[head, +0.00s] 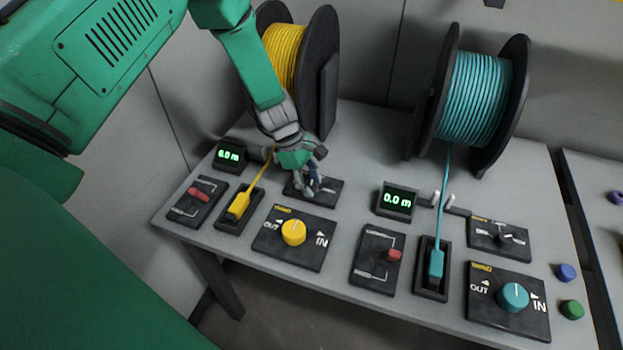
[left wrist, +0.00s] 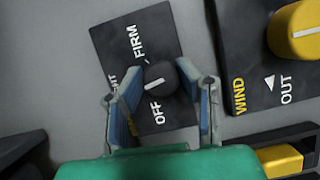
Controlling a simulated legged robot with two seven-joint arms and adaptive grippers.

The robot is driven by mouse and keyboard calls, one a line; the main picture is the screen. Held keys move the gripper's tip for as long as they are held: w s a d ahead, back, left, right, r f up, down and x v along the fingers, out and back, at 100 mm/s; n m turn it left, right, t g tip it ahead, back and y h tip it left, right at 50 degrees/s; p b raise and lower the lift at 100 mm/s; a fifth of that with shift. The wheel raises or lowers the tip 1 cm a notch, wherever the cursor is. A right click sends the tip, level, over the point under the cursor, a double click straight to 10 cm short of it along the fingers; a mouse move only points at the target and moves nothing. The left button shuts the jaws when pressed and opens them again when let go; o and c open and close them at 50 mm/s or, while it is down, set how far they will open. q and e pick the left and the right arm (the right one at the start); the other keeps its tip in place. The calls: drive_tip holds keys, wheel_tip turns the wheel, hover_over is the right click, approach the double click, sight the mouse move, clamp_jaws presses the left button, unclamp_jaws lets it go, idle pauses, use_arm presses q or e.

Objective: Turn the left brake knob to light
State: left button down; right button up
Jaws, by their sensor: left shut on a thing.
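The left brake panel (left wrist: 125,45) is a black plate under my left gripper, with OFF and FIRM readable in the left wrist view and a third label mostly hidden behind a finger. Its black knob (left wrist: 160,80) has a short white line, whose pointing end I cannot tell. My left gripper (left wrist: 168,95) is shut on this knob, with blue-lined fingers on either side. In the head view my left gripper (head: 310,188) comes down over the left brake panel (head: 330,186) and hides most of the knob. My right gripper is not in view.
A yellow wind knob (head: 293,232) sits just in front, and a yellow cable spool (head: 285,60) stands behind. A 0.0 m display (head: 230,155) and yellow cable connector (head: 238,206) lie left. The teal station, with its own brake panel (head: 500,238), is at right.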

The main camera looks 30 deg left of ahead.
use_arm(q)
drive_tip(key=shift+w+a+m+g, duration=0.15)
drive_tip(key=shift+m+g, duration=0.25)
drive_tip(key=shift+m, duration=0.5)
drive_tip(key=shift+w, duration=0.1)
drive_tip(key=c, duration=1.2)
unclamp_jaws()
drive_tip(key=shift+a+r, duration=0.15)
drive_tip(key=shift+r, duration=0.2)
drive_tip(key=v, duration=1.1)
